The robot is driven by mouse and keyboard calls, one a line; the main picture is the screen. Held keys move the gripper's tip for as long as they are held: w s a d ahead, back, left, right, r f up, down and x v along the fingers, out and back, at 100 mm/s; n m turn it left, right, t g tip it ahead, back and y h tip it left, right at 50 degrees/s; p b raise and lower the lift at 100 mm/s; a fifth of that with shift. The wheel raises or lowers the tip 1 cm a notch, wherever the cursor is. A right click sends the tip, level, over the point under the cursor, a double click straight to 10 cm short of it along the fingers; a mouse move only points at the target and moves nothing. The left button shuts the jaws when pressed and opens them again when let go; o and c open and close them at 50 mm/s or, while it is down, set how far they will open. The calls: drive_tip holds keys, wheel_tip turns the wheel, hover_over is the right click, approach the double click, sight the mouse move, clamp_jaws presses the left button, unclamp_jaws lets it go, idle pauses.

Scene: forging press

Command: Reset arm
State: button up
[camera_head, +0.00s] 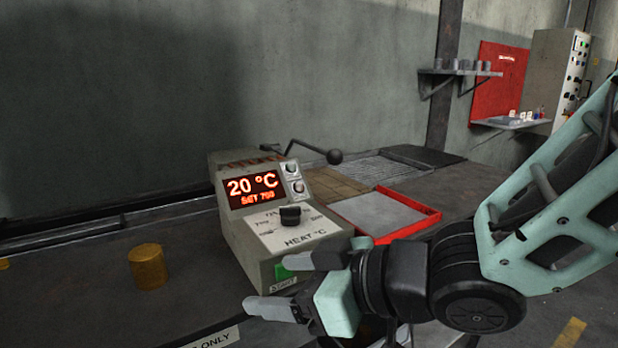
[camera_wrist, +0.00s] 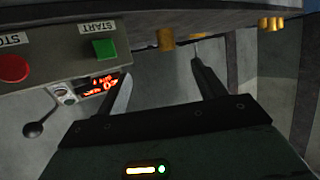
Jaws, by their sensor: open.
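My gripper (camera_head: 282,286) is open and empty in front of the control box (camera_head: 262,235), near its green START button (camera_head: 287,271). Its two fingers also show apart in the wrist view (camera_wrist: 160,82). The arm comes in from the right in the head view. The control box display (camera_head: 253,190) reads 20 °C and SET 700, and a black heat knob (camera_head: 291,215) sits on its sloped face. In the wrist view the green START button (camera_wrist: 104,49) and a red STOP button (camera_wrist: 13,68) are beside the left finger, apart from it.
A brass-coloured cylinder (camera_head: 148,266) stands on the dark bench left of the box. A black-knobbed lever (camera_head: 333,157) rises behind it. A red-rimmed tray (camera_head: 408,229) lies right of the box, close behind my arm. A wall shelf (camera_head: 461,72) and red panel (camera_head: 497,85) are farther back.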

drive_tip(key=s+d+f+m+g+h, duration=0.15)
drive_tip(key=d+f+m+h, duration=0.25)
drive_tip(key=d+f+h, duration=0.5)
drive_tip(key=s+d+m+g+h, duration=0.15)
drive_tip(key=s+d+g, duration=0.25)
drive_tip(key=s+d, duration=0.5)
wheel_tip(320, 180, up, 13)
drive_tip(key=s+a+h+p, duration=0.1)
drive_tip(key=p, duration=1.1)
drive_tip(key=shift+s, duration=0.15)
drive_tip(key=shift+a+g, duration=0.1)
drive_tip(key=shift+g, duration=0.15)
drive_tip(key=shift+c, duration=0.3)
